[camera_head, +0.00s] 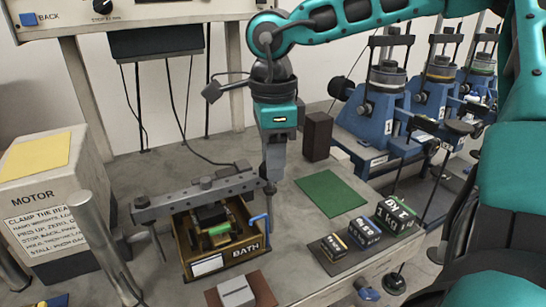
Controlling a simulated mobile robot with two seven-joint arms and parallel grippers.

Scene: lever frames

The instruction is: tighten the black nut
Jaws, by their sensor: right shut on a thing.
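My right gripper (271,182) points down at the beam's right end. Its fingers are shut on a small dark piece there, which looks like the black nut (268,189); the fingers hide most of it. I cannot tell how far down the nut sits. My left gripper is not in view.
A MOTOR box (45,205) and a metal post (103,240) stand at left. A green mat (331,193), a dark upright block (317,137) and labelled weights (365,232) are at right. Blue presses (375,120) stand behind. Bench is clear between beam and mat.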

